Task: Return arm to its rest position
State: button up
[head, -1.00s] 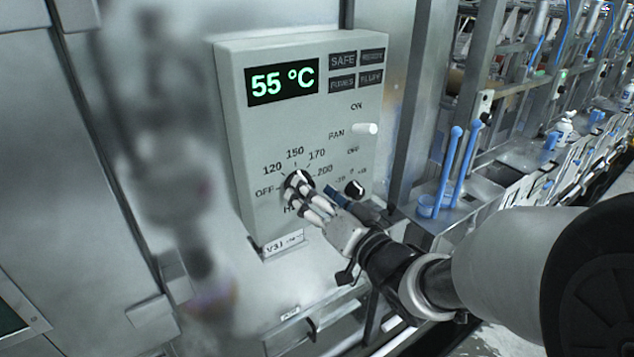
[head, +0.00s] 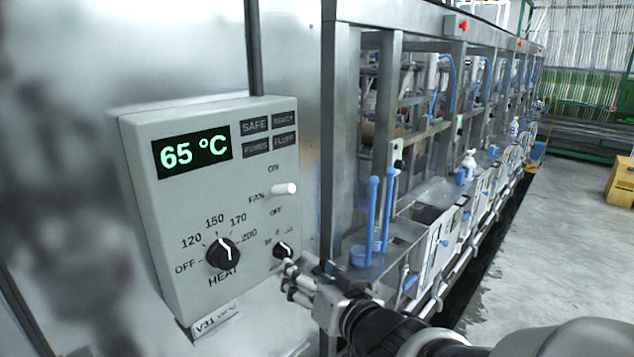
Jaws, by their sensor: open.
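My gripper (head: 292,282) is at the lower middle of the head view, open and empty, with its fingers pointing left. It is to the right of and below the large black heat knob (head: 222,253) and looks apart from it. The fingertips are just below the small black knob (head: 283,250) in the picture; I cannot tell whether they touch it. My arm reaches in from the lower right. The grey control box (head: 150,225) shows 65 °C on its green display (head: 193,152). The heat knob's white mark points up and slightly left.
A white fan lever (head: 285,189) sticks out of the box. Right of it, blue-handled tools (head: 373,220) stand by a metal frame (head: 341,150). A long row of machines runs back, with open floor (head: 560,250) at right. A yellow box (head: 621,181) stands far right.

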jog(key=s+d+f+m+g+h+b, duration=0.1)
jog(key=s+d+f+g+h, duration=0.1)
jog(key=s+d+h, duration=0.4)
jog(key=s+d+f+m+g+h+b, duration=0.1)
jog(key=s+d+f, duration=0.2)
jog(key=d, duration=0.6)
jog(key=s+f+g, duration=0.2)
jog(key=s, duration=0.6)
jog(key=s+d+f+g+b, duration=0.1)
jog(key=s+f+g, duration=0.1)
jog(key=s, duration=0.6)
jog(key=shift+s+d+f+g+b, duration=0.3)
jog(key=shift+g, duration=0.5)
